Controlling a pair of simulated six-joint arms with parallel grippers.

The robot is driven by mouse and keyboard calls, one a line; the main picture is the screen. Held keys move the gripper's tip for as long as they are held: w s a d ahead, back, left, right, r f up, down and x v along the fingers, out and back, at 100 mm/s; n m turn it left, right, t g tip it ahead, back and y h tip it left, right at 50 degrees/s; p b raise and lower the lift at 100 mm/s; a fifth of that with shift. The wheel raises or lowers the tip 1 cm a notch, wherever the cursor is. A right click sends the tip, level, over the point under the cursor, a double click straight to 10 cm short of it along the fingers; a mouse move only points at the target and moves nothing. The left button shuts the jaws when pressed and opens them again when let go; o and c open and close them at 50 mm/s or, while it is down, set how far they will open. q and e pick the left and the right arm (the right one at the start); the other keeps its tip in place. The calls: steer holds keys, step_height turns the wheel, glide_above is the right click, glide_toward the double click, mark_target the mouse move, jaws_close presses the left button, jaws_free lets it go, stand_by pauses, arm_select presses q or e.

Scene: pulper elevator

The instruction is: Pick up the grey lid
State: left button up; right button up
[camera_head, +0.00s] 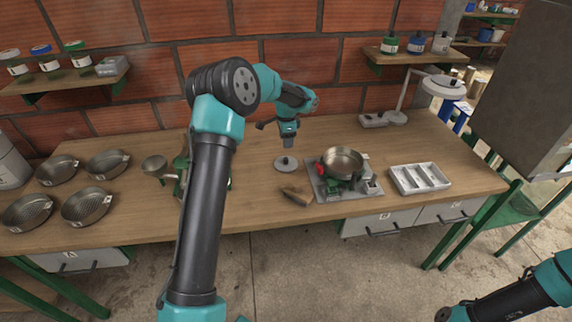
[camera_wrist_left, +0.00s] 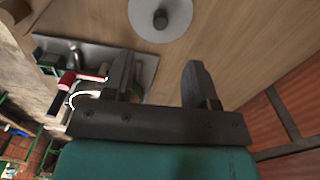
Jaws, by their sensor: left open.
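The grey lid (camera_head: 286,163) is a flat round disc with a dark knob in its middle. My right gripper is not in view; only part of the right arm shows at bottom right.
A white divided tray (camera_head: 419,178) is farther right. Several dark pans (camera_head: 88,205) and a green machine (camera_head: 180,180) stand left.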

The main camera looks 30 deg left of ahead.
arm_select(q)
glide_above(286, 158)
steer(key=shift+s+d+f, duration=0.1)
steer(key=shift+f, duration=2)
steer(key=shift+f, duration=2.6)
steer(key=shift+c, duration=0.2)
jaws_close()
steer(key=shift+r, duration=0.15)
step_height(286, 158, up, 10)
